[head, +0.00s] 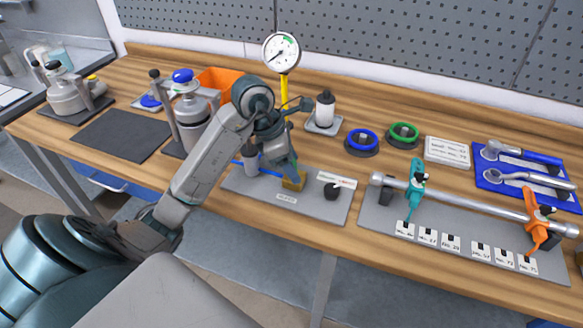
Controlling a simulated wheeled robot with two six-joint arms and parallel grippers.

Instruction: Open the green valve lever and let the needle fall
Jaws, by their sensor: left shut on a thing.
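The pressure gauge (281,52) stands upright on a yellow post (284,88) behind my left arm. Its white face has a green arc at the upper right, and its dark needle points to the lower left. A brass-yellow valve block (294,182) sits on the grey board (245,187) at the front of the bench. My left gripper (291,170) points down at the top of this block and is shut on the valve lever there. The fingers hide the lever, so its colour and angle do not show. My right gripper is not in view.
A blue pipe (267,174) and a black knob (331,190) are beside the valve on the board. A rail with a teal clamp (415,178) and an orange clamp (538,220) lies to the right. Lidded metal vessels and an orange bin (222,80) stand left and behind.

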